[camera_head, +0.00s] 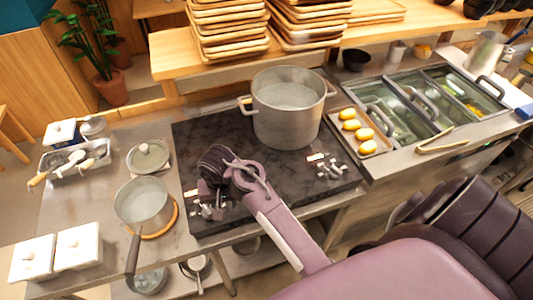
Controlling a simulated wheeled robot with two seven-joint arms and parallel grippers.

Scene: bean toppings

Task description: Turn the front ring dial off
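The black cooktop (215,133) is set in the steel counter. It has a dial cluster (206,211) at its front left and another dial cluster (325,166) at its front right. Individual dials are too small to tell which is the front ring's or how each is turned. My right gripper (208,182) is over the left cluster, pointing down and partly covering it. Its fingertips are too small and dark to tell open from shut or touching from apart. My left gripper is not in view.
A large steel pot (288,112) stands on the cooktop's back right. A saucepan (143,205) sits on a round wooden trivet (172,222) just left of the cooktop. A tray (377,146) of yellow items lies right of it, beside glass-lidded bins (398,118).

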